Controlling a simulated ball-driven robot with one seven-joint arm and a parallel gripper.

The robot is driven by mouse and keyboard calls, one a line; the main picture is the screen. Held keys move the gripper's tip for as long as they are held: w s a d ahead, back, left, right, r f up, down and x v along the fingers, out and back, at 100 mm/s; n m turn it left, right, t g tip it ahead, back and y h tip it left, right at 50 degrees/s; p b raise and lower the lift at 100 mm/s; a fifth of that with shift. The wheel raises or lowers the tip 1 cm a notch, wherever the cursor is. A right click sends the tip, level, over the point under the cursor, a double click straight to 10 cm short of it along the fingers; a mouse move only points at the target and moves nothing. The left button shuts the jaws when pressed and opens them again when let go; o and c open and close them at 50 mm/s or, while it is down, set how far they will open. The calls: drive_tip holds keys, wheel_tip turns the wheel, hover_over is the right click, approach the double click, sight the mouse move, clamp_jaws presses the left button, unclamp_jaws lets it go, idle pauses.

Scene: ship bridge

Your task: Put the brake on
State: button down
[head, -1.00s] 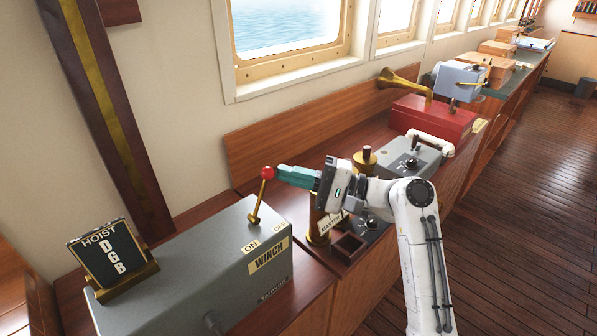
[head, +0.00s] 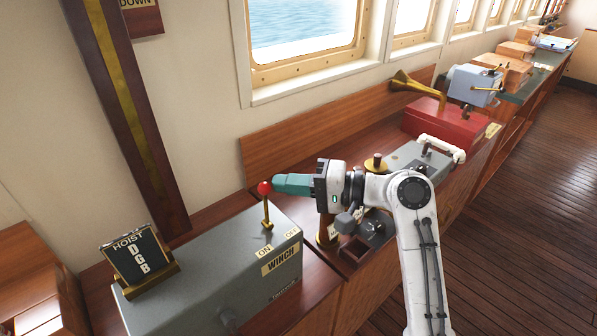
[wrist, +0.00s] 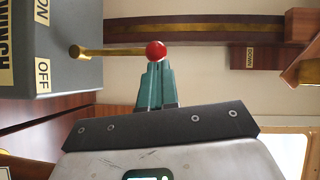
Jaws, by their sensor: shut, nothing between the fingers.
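The grey winch box (head: 215,265) stands on the wooden counter at the lower left, with ON and OFF labels and a WINCH plate. Its brass lever (head: 266,212) with a red knob (head: 264,187) stands about upright. My gripper (head: 276,184) has its teal fingers shut and empty, with the tips against or very close to the right side of the knob. In the wrist view the red knob (wrist: 156,51) sits just beyond the fingertips (wrist: 155,68), and the brass lever (wrist: 112,51) runs left to the box (wrist: 50,50). No label reading "brake" is visible.
A HOIST card (head: 138,258) on a brass stand sits on the box's left end. Right of the box are a brass-topped post (head: 376,164), a grey control unit (head: 418,160) and a red box (head: 435,120) with a brass horn. The wooden floor (head: 510,220) at right is clear.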

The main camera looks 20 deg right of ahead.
drive_tip(key=shift+s+a+r+n+g+h+p, duration=0.2)
drive_tip(key=shift+a+n+h+p, duration=0.25)
drive_tip(key=shift+a+p, duration=0.3)
drive_tip(key=shift+s+a+n+g+h+p, duration=0.1)
drive_tip(key=shift+s+a+n+h+p, duration=0.4)
drive_tip(key=shift+a, duration=0.4)
drive_tip(key=shift+s+a+r+n+g+h+p, duration=0.1)
drive_tip(key=shift+a+n+h+p, duration=0.2)
drive_tip(key=shift+a+p, duration=0.45)
drive_tip(key=shift+a, duration=0.2)
